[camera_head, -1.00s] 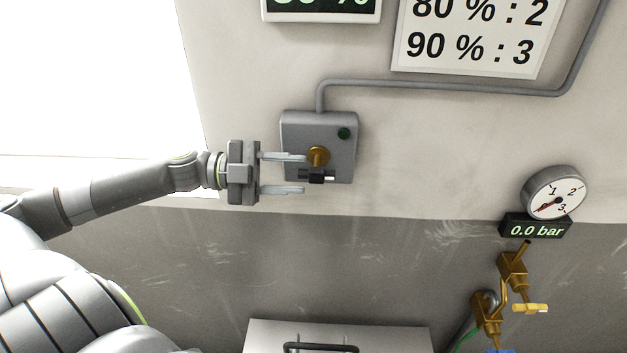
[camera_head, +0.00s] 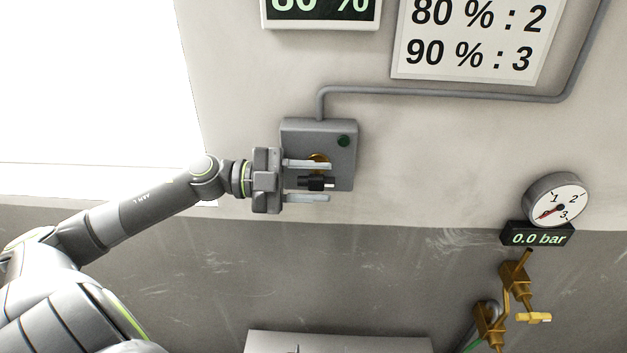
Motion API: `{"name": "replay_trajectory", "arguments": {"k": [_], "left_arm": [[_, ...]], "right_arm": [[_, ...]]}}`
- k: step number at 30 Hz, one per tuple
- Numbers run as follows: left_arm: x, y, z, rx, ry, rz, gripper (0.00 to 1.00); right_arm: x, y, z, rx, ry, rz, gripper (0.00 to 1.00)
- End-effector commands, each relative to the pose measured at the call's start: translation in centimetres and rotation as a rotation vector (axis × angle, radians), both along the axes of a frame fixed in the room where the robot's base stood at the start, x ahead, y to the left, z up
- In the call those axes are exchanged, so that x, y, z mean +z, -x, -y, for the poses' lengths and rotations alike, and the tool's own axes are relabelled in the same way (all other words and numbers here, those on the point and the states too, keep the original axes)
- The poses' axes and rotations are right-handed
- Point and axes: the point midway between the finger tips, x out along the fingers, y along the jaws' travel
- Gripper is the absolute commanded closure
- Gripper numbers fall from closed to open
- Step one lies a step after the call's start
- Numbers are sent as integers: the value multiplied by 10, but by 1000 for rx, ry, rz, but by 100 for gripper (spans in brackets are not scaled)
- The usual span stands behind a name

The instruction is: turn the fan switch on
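The fan switch is a grey wall box (camera_head: 338,130) with a brass shaft (camera_head: 319,159) and a short black bar handle (camera_head: 316,183) lying level across the picture. A dark green lamp (camera_head: 343,141) sits at its upper right and looks unlit. My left gripper (camera_head: 307,181) comes in from the left in front of the box. Its two fingers are apart, one above and one below the black handle. The upper finger partly hides the brass shaft. I see a gap between each finger and the handle. My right gripper does not show.
A grey conduit (camera_head: 440,92) runs from the box to the right. A sign (camera_head: 480,40) and a display (camera_head: 320,13) hang above. A gauge (camera_head: 556,199), a 0.0 bar readout (camera_head: 538,237) and brass valves (camera_head: 515,275) are at the right. A grey case top (camera_head: 340,342) shows below.

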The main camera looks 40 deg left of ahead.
Motion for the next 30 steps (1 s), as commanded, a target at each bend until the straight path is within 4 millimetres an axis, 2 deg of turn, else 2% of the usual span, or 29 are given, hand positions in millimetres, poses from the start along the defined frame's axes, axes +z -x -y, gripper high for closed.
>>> {"name": "replay_trajectory", "arguments": {"k": [1,9,20,26,30], "left_arm": [[0,0,0,0,0,0,65],[0,0,0,0,0,0,100],[-2,0,0,-1,-45,-23,100],[-3,0,0,0,-147,-77,100],[-4,0,0,1,-244,-133,100]], "right_arm": [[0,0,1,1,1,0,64],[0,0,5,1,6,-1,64],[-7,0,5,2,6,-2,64],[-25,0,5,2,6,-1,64],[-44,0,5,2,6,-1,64]]}}
